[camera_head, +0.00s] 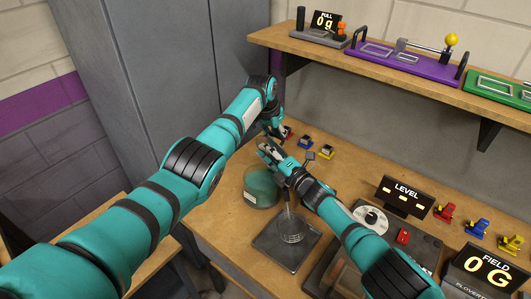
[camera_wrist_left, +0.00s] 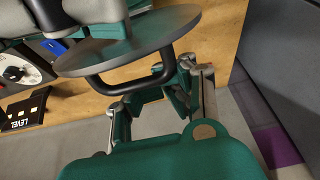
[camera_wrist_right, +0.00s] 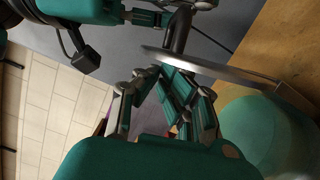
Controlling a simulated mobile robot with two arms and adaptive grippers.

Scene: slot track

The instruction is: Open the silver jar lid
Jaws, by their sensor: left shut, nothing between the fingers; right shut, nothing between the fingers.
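The teal glass jar (camera_head: 262,187) stands on the workbench; it also shows in the right wrist view (camera_wrist_right: 270,135). The silver lid (camera_wrist_right: 225,70) appears edge-on in the right wrist view, tilted clear of the jar and joined by a bracket (camera_wrist_right: 290,97). In the left wrist view the lid's round plate (camera_wrist_left: 150,38) carries a black bar handle (camera_wrist_left: 125,80). My left gripper (camera_wrist_left: 178,85) is shut and empty beside the handle. My right gripper (camera_wrist_right: 178,85) is shut and empty close to the lid's edge, on the jar side. Whether either gripper touches the lid is unclear.
A dark square plate (camera_head: 287,240) with a wire whisk-like tool lies in front of the jar. Small coloured switches (camera_head: 306,140) sit behind. The LEVEL display (camera_head: 404,197) and FIELD display (camera_head: 487,270) stand right. A shelf (camera_head: 390,75) overhangs the back.

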